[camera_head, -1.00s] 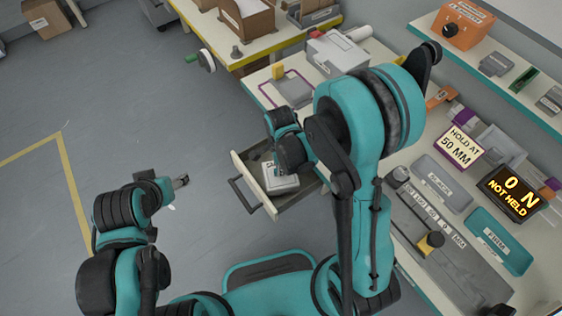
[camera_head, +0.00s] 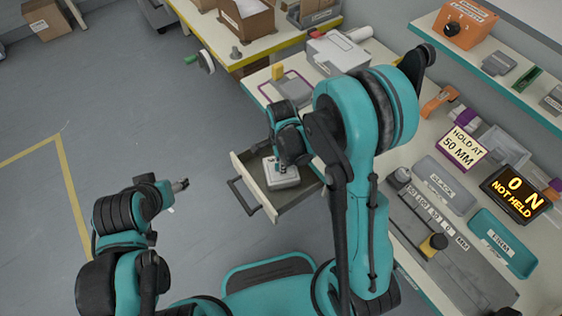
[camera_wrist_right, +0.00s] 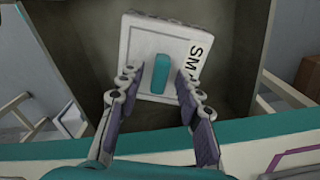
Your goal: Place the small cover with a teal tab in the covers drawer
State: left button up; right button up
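The small cover is a pale square box (camera_head: 284,182) with a teal tab (camera_wrist_right: 161,76) on top and part of a label reading "SM" in the right wrist view. It is inside the pulled-out drawer (camera_head: 262,205); whether it rests flat on the drawer floor I cannot tell. My right gripper (camera_wrist_right: 157,78) is directly over the cover, its fingers spread on either side of the tab with gaps between. In the head view the right gripper (camera_head: 282,166) is partly hidden by its own wrist. My left gripper (camera_head: 181,184) is away to the left over the floor, its finger opening too small to judge.
The worktable holds a grey tray (camera_head: 445,185), a teal tray (camera_head: 503,243), a "HOLD AT 50 MM" sign (camera_head: 464,148) and a display reading "0 N NOT HELD" (camera_head: 515,192). Another table (camera_head: 262,48) with boxes stands at the back.

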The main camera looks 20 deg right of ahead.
jog(key=shift+r+p, duration=0.35)
jog(key=shift+r, duration=0.2)
notch_tip(320, 180, up, 11)
jog(key=p, duration=0.4)
pick_arm(q)
notch_tip(320, 180, up, 4)
jog(key=shift+r, duration=0.25)
pick_arm(e)
jog(key=s+d+r+n+t, duration=0.2)
jog(key=s+r+n, duration=0.3)
jog(key=n, duration=0.4)
jog(key=s+d+r+n+t, duration=0.2)
jog(key=s+r+n+t, duration=0.3)
jog(key=r+n, duration=0.2)
jog(key=n, duration=0.2)
jog(key=shift+s+d+r+n, duration=0.15)
jog(key=shift+d+r+n, duration=0.05)
jog(key=shift+d+n, duration=0.15)
pick_arm(q)
jog(key=shift+f, duration=0.15)
pick_arm(e)
jog(key=shift+f, duration=0.1)
pick_arm(q)
notch_tip(320, 180, down, 2)
jog(key=b, duration=0.3)
jog(key=shift+f, duration=0.15)
pick_arm(e)
notch_tip(320, 180, down, 2)
jog(key=shift+f, duration=0.2)
